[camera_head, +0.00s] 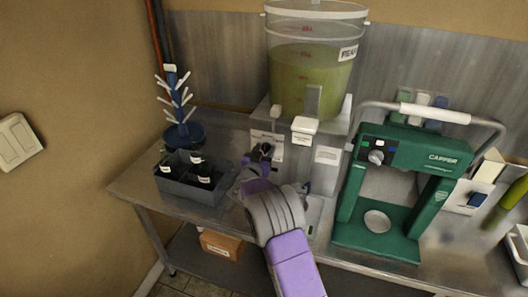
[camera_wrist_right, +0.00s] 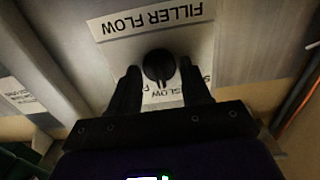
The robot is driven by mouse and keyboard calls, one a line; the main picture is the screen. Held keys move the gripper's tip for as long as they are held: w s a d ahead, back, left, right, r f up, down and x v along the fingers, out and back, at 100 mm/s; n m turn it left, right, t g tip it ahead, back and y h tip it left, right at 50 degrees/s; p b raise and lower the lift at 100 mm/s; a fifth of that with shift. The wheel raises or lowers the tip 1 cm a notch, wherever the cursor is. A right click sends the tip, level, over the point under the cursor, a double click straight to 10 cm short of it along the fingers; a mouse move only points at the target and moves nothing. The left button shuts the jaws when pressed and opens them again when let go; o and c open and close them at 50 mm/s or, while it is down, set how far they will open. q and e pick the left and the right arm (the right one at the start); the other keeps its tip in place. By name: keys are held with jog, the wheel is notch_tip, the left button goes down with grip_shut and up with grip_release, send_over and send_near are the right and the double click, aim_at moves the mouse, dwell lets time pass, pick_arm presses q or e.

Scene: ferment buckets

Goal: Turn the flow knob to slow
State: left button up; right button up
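The flow knob (camera_wrist_right: 159,65) is round and black, on a light panel under a "FILLER FLOW" label (camera_wrist_right: 152,17) that reads upside down in the right wrist view. A lower label (camera_wrist_right: 163,91) with "SLOW" lettering is partly hidden by my fingers. My right gripper (camera_wrist_right: 160,80) is open, with one dark finger on each side of the knob and narrow gaps showing. I cannot tell which setting the knob points to. In the head view my right gripper (camera_head: 262,153) is at the panel (camera_head: 267,139) below the bucket, covering the knob. My left gripper is not in view.
A clear bucket (camera_head: 311,75) of green liquid stands above the panel. A green capper (camera_head: 410,150) is to the right. A grey crate (camera_head: 207,193) of dark bottles and a blue bottle tree (camera_head: 174,100) are at the left of the metal table (camera_head: 137,186).

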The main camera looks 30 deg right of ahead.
jog(key=shift+o, duration=1.1)
jog(key=v, duration=0.7)
jog(key=shift+s+a, duration=0.2)
jog(key=shift+s, duration=0.05)
